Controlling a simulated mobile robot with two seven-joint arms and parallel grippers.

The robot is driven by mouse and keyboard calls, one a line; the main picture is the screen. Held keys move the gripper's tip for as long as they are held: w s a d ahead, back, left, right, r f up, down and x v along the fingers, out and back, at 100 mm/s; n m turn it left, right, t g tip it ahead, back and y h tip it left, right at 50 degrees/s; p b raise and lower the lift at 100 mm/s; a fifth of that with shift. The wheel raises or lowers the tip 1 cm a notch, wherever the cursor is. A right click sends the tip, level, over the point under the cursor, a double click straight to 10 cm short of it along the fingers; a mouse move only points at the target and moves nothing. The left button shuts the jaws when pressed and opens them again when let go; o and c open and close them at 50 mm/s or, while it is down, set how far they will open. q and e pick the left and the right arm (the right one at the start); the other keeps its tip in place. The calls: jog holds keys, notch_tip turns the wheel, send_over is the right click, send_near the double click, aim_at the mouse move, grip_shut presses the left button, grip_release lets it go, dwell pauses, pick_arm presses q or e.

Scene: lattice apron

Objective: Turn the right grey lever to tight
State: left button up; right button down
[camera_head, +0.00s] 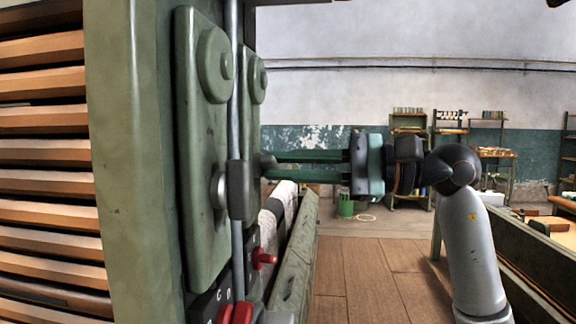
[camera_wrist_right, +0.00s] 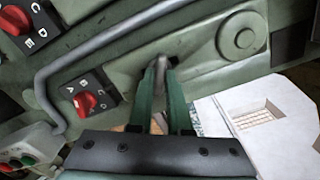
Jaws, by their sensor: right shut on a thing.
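The right grey lever (camera_head: 262,162) sits on the far green plate of the machine front and is partly hidden. My right gripper (camera_head: 270,166) reaches it from the right, its two green fingers level. In the right wrist view the fingers (camera_wrist_right: 162,80) are closed about the grey lever (camera_wrist_right: 159,72), one finger on each side. My left gripper is not in view.
A grey rail (camera_head: 234,80) runs vertically in front of the plates. Red knobs (camera_wrist_right: 88,102) with letter marks sit close by. A white box (camera_wrist_right: 262,112) lies to the right in the wrist view. The wooden floor (camera_head: 355,280) is clear.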

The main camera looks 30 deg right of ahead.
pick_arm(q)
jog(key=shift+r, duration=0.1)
pick_arm(e)
jog(key=shift+m, duration=1.4)
jog(key=m+p, duration=0.1)
jog(key=m, duration=0.2)
jog(key=shift+m, duration=0.3)
jog(key=m+p, duration=0.1)
jog(key=m, duration=0.2)
jog(key=shift+m, duration=1.2)
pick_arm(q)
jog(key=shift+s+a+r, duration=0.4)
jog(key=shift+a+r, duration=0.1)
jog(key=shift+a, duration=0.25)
pick_arm(e)
jog(key=shift+m, duration=0.3)
